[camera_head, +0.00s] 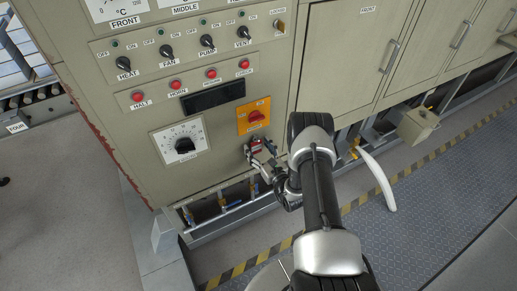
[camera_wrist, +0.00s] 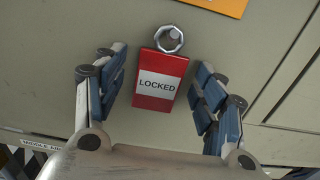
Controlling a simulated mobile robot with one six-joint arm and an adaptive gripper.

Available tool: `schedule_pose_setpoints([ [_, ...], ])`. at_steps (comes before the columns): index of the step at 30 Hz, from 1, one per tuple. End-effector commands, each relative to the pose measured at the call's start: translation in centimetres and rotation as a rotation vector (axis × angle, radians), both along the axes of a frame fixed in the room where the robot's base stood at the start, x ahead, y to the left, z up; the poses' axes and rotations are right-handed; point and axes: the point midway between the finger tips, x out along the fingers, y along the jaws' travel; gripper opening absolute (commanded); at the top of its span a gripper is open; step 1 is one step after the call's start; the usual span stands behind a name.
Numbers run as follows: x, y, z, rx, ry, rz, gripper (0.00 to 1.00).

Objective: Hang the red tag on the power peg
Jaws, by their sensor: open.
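The red tag (camera_wrist: 160,82) has a white band reading LOCKED and lies against the beige panel, slightly tilted. A metal ring (camera_wrist: 169,39) sits at its top edge. A small round grey end shows inside the ring and looks like the peg (camera_wrist: 174,33). In the head view the tag (camera_head: 257,146) is partly hidden by my gripper, just below the orange plate (camera_head: 254,117) with a red rotary switch. My gripper (camera_head: 263,162) is open, its blue-padded fingers (camera_wrist: 163,85) apart on both sides of the tag, with visible gaps.
A black dial (camera_head: 184,146) is left of the gripper, and a row of red buttons (camera_head: 175,85) is above. Cabinet doors (camera_head: 345,55) are to the right. A curved white handle (camera_head: 378,180) sticks out low right of my arm. Pipes run beneath the panel.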

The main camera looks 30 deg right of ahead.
Motion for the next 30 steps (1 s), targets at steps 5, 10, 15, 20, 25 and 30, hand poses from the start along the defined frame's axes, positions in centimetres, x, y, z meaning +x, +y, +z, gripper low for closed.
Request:
schedule_pose_setpoints([
  [5, -0.2, 0.0, 0.0, 0.0, 0.001, -0.001, 0.64],
  [10, -2.4, -0.2, -0.1, 0.002, 0.004, -0.003, 0.64],
  [15, -6.1, -0.3, -0.2, 0.003, 0.005, -0.004, 0.64],
  [20, -9.3, -0.4, -0.1, 0.003, 0.003, -0.005, 0.64],
  [25, -11.4, -0.5, 0.0, 0.002, 0.001, -0.003, 0.64],
  [30, -12.0, -0.4, 0.0, 0.0, 0.0, -0.001, 0.64],
])
